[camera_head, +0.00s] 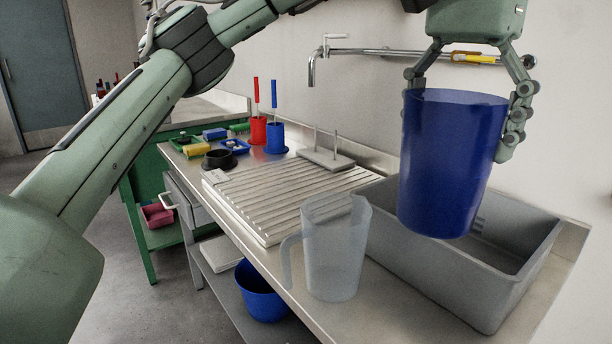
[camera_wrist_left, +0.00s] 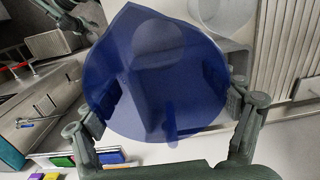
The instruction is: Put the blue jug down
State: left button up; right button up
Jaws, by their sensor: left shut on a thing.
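The blue jug (camera_head: 448,165) is upright in the head view, at the right, held up above the grey basin. My left gripper (camera_head: 466,110) reaches down from above with its fingers on either side of the jug near its rim, shut on it. In the left wrist view the jug (camera_wrist_left: 155,75) fills the middle between the two fingers (camera_wrist_left: 165,112), and I look into its open top. The jug's handle is not clear in the head view.
A clear jug (camera_head: 335,250) stands on the counter's front edge, left of the grey basin (camera_head: 480,290). A ribbed drainboard (camera_head: 275,200) lies behind it. Red (camera_head: 258,130) and blue (camera_head: 275,138) holders stand farther back. A tap (camera_head: 330,60) is on the wall. A blue bucket (camera_head: 258,293) sits below.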

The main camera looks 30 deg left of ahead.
pick_arm(q)
notch_tip(320, 180, down, 18)
jog(key=b, duration=0.2)
jog(key=shift+w, duration=0.25)
pick_arm(e)
jog(key=r, duration=0.2)
jog(key=w+r, duration=0.1)
jog(key=r, duration=0.2)
jog(key=shift+w+r, duration=0.25)
jog(key=shift+r, duration=0.05)
jog(key=shift+f, duration=0.1)
pick_arm(q)
jog(key=shift+f+b, duration=0.1)
jog(key=shift+b, duration=0.25)
jog(key=o, duration=1.1)
jog(key=shift+c, duration=0.2)
pick_arm(e)
jog(key=shift+w+a+r, duration=0.1)
jog(key=shift+w+r, duration=0.1)
jog(key=shift+r, duration=0.3)
